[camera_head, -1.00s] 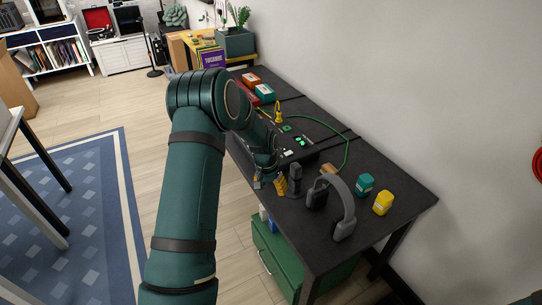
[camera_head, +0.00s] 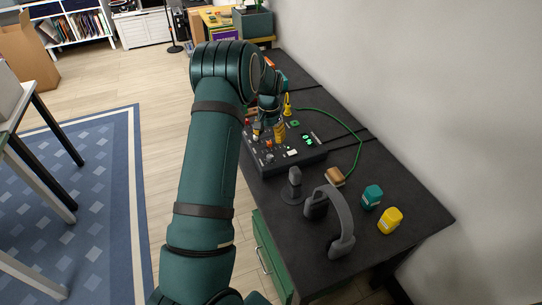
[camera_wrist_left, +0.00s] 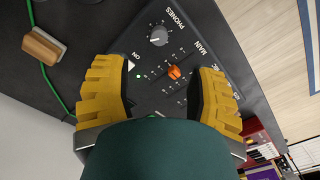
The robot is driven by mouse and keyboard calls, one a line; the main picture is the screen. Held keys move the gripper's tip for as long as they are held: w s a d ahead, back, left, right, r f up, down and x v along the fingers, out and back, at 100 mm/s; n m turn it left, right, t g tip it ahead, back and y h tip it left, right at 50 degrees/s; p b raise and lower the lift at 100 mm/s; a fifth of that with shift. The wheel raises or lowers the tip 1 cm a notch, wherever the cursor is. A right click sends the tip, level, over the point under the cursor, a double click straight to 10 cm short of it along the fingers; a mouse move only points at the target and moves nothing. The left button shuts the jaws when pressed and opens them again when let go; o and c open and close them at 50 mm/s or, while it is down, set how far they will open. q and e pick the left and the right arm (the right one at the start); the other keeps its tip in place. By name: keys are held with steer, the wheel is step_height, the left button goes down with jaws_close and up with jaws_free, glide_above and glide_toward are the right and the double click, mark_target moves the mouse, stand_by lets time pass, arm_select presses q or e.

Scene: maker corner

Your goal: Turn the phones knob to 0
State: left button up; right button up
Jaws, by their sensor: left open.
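The phones knob (camera_wrist_left: 158,36), dark with a pale ring of marks, sits on the black mixer (camera_wrist_left: 150,97) beside the printed word PHONES in the left wrist view. My left gripper (camera_wrist_left: 160,75) is open, its two yellow fingers apart over the panel with nothing between them. The knob lies beyond the fingertips, toward the top of that view, untouched. An orange cap (camera_wrist_left: 174,72) shows between the fingers. In the head view the left gripper (camera_head: 268,132) is over the far part of the mixer (camera_head: 290,162); I cannot single out the phones knob there. My right gripper is not in view.
A small microphone (camera_head: 295,182) and grey headphones (camera_head: 340,220) stand on the near side of the black desk (camera_head: 410,185). A green cable (camera_head: 350,130) curves across the desk.

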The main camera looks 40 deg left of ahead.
mark_target(270, 156)
arm_select(q)
step_height(270, 156, down, 11)
steer(key=shift+w+r+b, duration=0.1)
steer(key=shift+r+b, duration=0.1)
steer(key=shift+b, duration=0.45)
jaws_close()
